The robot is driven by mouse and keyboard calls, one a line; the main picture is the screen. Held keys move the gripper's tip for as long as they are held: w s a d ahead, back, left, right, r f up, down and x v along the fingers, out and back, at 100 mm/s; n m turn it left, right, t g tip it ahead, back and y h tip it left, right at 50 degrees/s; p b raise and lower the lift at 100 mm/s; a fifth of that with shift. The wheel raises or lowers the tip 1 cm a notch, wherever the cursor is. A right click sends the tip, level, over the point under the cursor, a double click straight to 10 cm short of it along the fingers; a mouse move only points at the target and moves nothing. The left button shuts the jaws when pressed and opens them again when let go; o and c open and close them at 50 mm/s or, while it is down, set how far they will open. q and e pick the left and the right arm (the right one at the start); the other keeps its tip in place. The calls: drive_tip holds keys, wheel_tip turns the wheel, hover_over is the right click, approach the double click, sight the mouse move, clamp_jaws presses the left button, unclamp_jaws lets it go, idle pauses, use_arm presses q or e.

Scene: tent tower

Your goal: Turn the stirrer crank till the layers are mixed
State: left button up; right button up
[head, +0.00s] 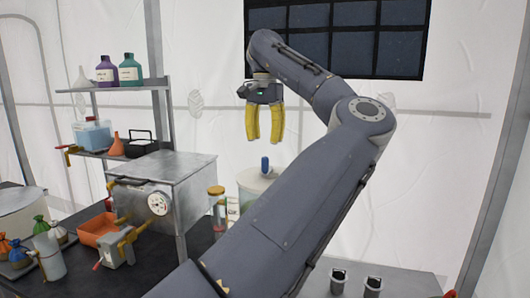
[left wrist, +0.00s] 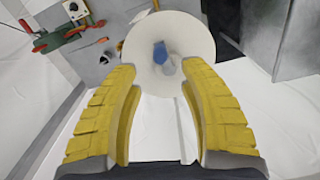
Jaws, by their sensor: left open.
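The stirrer crank's blue handle (head: 265,165) stands upright above a pale round vessel (head: 252,182). My arm hides the vessel's lower right part in the head view. In the left wrist view the blue handle (left wrist: 160,52) sits on the white round top (left wrist: 197,38), beside a small grey part. My left gripper (head: 264,138) has yellow fingers pointing down, above the handle and apart from it. It is open and empty, and the handle shows between its fingertips in the left wrist view (left wrist: 159,66). The layers inside the vessel cannot be seen. My right gripper is not in view.
A metal box with a dial (head: 180,172) stands left of the vessel, with a jar (head: 216,200) between them. A shelf (head: 125,90) holds bottles and funnels. An orange tray (head: 98,230) and several small bags lie at the left. Air around the gripper is clear.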

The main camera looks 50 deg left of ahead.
use_arm(q)
drive_tip(key=shift+r, duration=2.05)
